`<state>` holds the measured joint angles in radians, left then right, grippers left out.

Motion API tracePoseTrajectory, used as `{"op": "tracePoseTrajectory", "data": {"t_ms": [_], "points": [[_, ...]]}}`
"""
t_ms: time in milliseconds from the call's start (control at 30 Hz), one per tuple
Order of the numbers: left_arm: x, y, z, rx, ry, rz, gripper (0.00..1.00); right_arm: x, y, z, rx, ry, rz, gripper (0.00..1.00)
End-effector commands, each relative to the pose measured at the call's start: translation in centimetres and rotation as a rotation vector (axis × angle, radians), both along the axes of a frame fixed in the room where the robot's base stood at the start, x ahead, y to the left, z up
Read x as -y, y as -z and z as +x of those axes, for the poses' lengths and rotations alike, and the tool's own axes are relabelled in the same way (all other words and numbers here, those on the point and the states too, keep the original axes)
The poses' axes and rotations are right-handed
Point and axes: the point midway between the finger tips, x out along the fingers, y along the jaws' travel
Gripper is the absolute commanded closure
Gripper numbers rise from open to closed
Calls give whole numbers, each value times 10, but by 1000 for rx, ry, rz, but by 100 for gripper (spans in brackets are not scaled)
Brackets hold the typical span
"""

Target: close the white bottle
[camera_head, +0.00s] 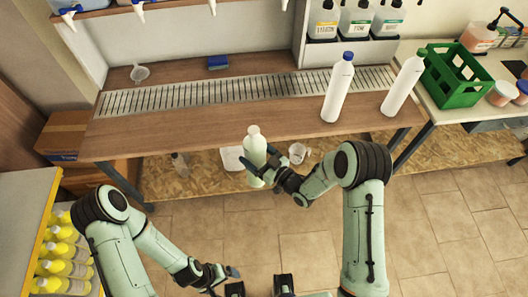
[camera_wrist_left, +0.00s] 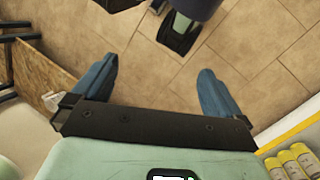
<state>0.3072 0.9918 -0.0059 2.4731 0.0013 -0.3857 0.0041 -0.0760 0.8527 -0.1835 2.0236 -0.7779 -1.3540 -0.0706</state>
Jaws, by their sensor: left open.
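A pale white bottle (camera_head: 254,146) is held upright in front of the bench edge by my right gripper (camera_head: 257,174). The fingers are around its lower part. I cannot tell whether its whitish top is a cap or a bare neck. A white bottle with a blue cap (camera_head: 338,92) stands on the bench. My left gripper (camera_head: 226,277) is low in the head view, apart from the bottles. In the left wrist view its blue fingers (camera_wrist_left: 158,78) are wide apart with nothing between them.
The wooden bench has a metal grate (camera_head: 200,94), a blue sponge (camera_head: 218,62) and a small funnel-like scoop (camera_head: 140,73). A green crate (camera_head: 455,78) stands at the right. Yellow bottles (camera_head: 60,250) fill a rack at the lower left.

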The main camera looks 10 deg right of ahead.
Motion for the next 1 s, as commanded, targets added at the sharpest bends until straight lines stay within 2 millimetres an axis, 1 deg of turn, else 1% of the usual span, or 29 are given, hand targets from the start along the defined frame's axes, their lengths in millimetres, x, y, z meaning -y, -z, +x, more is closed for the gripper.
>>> {"op": "tracePoseTrajectory", "data": {"t_ms": [33, 267, 300, 467, 567, 667, 900, 1000], "points": [[0, 0, 0, 0, 0, 0, 0, -1, -3, 1, 10, -5, 4, 100], [0, 0, 0, 0, 0, 0, 0, -2, -3, 1, 9, -6, 5, 100], [0, 0, 0, 0, 0, 0, 0, -1, 0, 0, 0, -5, 0, 100], [0, 0, 0, 0, 0, 0, 0, -1, -1, 1, 4, -4, 2, 100], [-1, -4, 1, 1, 0, 0, 0, -1, -2, 1, 5, -4, 3, 100], [-5, -12, 3, 3, -1, 1, 0, -1, -3, 1, 6, -4, 4, 100], [-18, -51, 7, 3, -1, 2, 0, -1, -3, 1, 8, -4, 4, 100], [-47, -48, 13, 2, -11, 5, 0, -1, -3, 1, 8, -4, 4, 100]]}}
